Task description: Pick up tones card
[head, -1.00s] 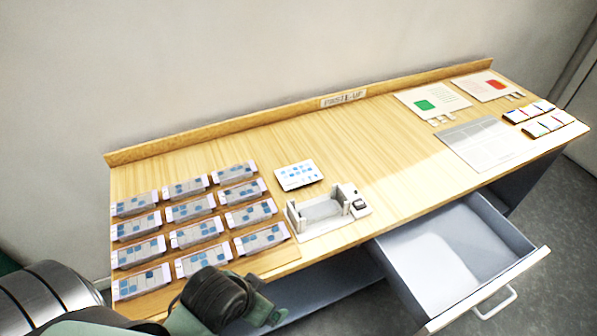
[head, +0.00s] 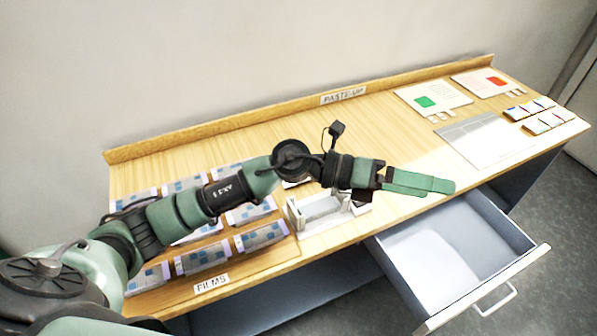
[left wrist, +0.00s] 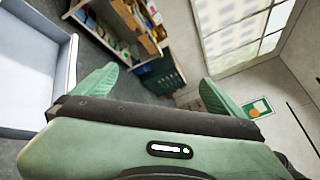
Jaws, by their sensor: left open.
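No card here bears a readable "tones" label, so I cannot tell which one it is. A white card (head: 292,185) with blue squares lies behind the grey holder (head: 322,212) and is almost fully hidden by my left arm. My left gripper (head: 430,184) is open and empty above the table's front edge, right of the holder. Its two spread green fingers (left wrist: 160,76) show in the left wrist view with nothing between them. My right gripper is not in view.
Rows of film cards (head: 262,238) fill the table's left end, partly behind my arm. An open grey drawer (head: 450,255) sticks out in front. A grey sheet (head: 482,140) and small colour-edged blocks (head: 548,122) lie at right. The table's middle back is clear.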

